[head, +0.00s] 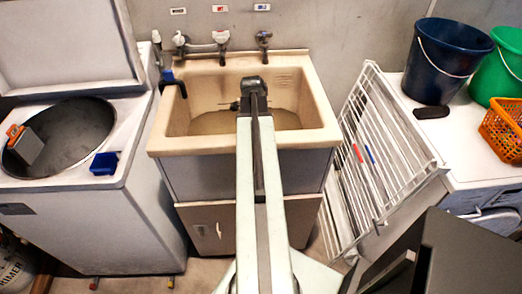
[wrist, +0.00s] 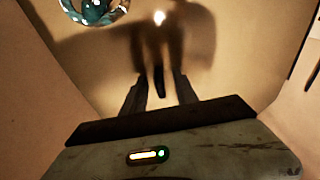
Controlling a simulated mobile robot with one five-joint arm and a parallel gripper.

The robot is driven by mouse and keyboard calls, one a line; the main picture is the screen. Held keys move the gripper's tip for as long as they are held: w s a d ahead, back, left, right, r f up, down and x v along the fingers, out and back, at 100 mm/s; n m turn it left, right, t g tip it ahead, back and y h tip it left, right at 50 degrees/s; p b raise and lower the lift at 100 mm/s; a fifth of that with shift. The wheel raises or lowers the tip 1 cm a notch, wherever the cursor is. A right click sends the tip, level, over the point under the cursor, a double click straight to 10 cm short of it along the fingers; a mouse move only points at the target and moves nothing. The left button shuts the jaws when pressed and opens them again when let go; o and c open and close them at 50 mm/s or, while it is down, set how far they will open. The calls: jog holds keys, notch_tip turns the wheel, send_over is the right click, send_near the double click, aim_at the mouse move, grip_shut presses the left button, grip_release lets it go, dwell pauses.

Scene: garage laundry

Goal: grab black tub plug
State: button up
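My gripper (wrist: 160,75) is low inside the beige laundry sink (head: 170,130), near a smooth beige surface. Its two dark fingers are apart. A narrow dark shape (wrist: 159,83) stands between the fingers without clearly touching either; I cannot tell whether it is the black tub plug or a shadow. The wrist view also shows a round thing with a shiny rim and teal middle (wrist: 95,9) at the top left. In the head view my arm covers the middle of the sink, and I cannot make out the plug there.
Taps (head: 222,40) line the wall behind the sink. An open washing machine (head: 75,215) stands at left, with a blue box (head: 104,163). A white drying rack (head: 372,160) leans at right. The right-hand white top holds buckets (head: 440,65), an orange basket (head: 503,128) and a flat black object (head: 432,112).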

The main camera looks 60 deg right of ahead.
grip_shut()
jog(key=shift+r, duration=0.1)
notch_tip(320, 180, up, 10)
jog(key=p, duration=1)
